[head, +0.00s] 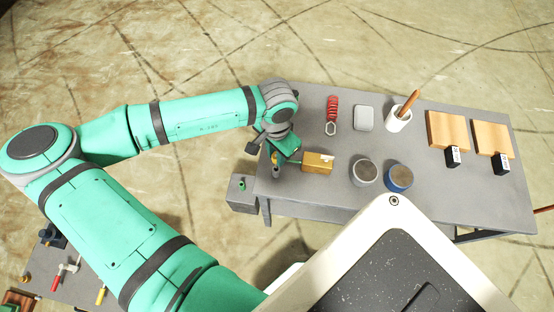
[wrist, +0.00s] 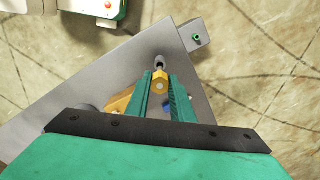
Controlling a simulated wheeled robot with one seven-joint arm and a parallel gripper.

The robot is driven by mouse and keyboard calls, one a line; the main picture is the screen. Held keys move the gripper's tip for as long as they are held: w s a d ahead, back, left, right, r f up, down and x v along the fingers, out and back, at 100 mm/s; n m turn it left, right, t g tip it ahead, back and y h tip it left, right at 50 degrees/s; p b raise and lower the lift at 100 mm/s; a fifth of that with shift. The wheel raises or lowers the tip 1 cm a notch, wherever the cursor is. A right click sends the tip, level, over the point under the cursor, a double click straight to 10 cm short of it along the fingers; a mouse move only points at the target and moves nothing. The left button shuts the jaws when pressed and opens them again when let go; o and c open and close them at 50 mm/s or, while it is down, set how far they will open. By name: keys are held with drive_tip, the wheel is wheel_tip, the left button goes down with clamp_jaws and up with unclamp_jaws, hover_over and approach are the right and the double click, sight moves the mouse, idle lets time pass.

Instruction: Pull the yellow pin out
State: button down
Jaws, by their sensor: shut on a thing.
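My gripper (head: 277,156) is over the left end of the grey table. In the wrist view its two green fingers (wrist: 161,88) are closed on the yellow pin (wrist: 160,78), whose hexagonal yellow end shows between the fingertips. A dark round part shows just beyond the pin. In the head view only a small yellow spot of the pin (head: 275,158) shows beside the fingers. I cannot tell how far the pin sits in anything. A yellow-brown box (head: 318,163) with a small pale label stands just right of the gripper.
A grey box with a green button (head: 242,186) is by the table's left end. On the grey table (head: 300,195) are two round cans (head: 365,172), a red coiled item (head: 332,110), a grey case (head: 364,118), a white cup (head: 398,118) and wooden blocks (head: 447,130).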

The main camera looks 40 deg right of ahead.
drive_tip(key=shift+r, duration=0.8)
idle(0.4)
